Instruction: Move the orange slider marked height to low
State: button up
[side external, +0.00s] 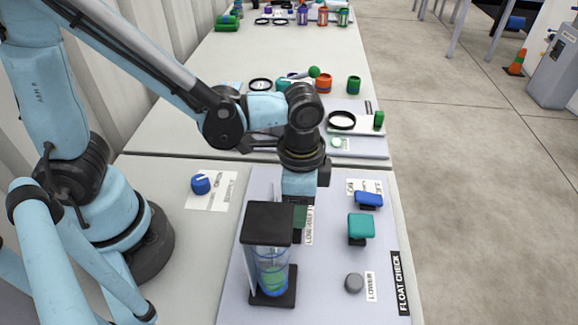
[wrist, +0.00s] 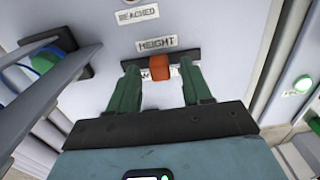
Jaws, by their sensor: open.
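The orange slider (wrist: 160,69) sits on a dark track (wrist: 108,72) below a label reading HEIGHT (wrist: 156,43) in the wrist view. My gripper (wrist: 160,66) is open, with one green finger on each side of the slider and a gap showing on both sides. Whether the fingers reach down around it is hard to tell. A white label under the track is partly hidden; a W shows. In the side view, my gripper (side external: 300,216) is low over the panel behind the black-topped clear cylinder (side external: 269,222); the slider is hidden there.
The clear cylinder with green and blue inside stands close to my gripper. A blue switch (side external: 369,199), a teal knob (side external: 361,226) and a grey button (side external: 354,283) are to the right. A blue dial (side external: 201,183) is at the left.

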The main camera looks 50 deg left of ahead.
aim_at(297, 238)
jog(key=shift+f, duration=0.2)
grip_shut()
dwell(0.3)
jog(key=shift+s+d, duration=1.4)
jog(key=shift+d, duration=0.05)
grip_release()
jog(key=shift+r, duration=0.1)
